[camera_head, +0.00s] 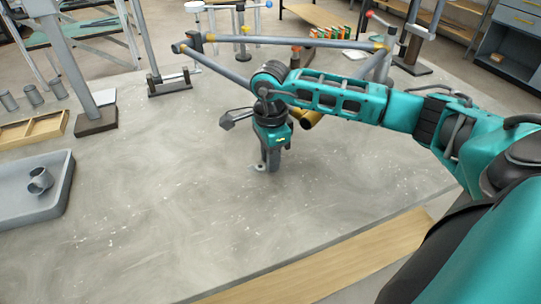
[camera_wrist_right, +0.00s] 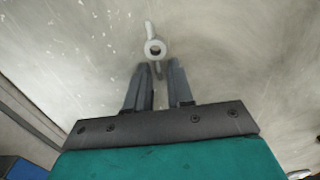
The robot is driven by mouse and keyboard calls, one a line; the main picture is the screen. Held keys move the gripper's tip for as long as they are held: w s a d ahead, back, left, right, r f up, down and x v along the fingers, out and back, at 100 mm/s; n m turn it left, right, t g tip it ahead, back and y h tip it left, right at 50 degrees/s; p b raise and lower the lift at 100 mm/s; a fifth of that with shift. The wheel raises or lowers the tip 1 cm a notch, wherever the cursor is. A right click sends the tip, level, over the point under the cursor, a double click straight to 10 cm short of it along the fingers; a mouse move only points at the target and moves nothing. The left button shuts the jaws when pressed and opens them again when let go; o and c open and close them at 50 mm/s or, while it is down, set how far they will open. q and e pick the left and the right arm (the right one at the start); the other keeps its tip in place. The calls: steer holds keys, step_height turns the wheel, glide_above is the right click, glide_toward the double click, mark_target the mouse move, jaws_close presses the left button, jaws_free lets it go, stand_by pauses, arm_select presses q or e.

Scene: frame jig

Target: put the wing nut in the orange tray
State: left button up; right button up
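The wing nut (camera_wrist_right: 154,47) is a small pale grey piece with a round hole and two wings. In the right wrist view it lies on the worktop just ahead of my right gripper (camera_wrist_right: 159,67), with its lower wing reaching between the tips. The two dark fingers stand apart, with a clear gap. In the head view my right gripper (camera_head: 268,165) points down close to the worktop, and part of the wing nut (camera_head: 256,162) shows at the tips. No clearly orange tray shows. My left gripper is not in view.
A grey tray (camera_head: 14,216) holding a pipe fitting (camera_head: 40,181) is at the left. Behind it is a tan wooden tray (camera_head: 42,128). A tube frame (camera_head: 285,41) on stands spans the back. The worktop (camera_head: 150,215) is clear at front and left of my gripper.

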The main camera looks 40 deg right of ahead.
steer(key=shift+o, duration=0.6)
steer(key=shift+r, duration=0.1)
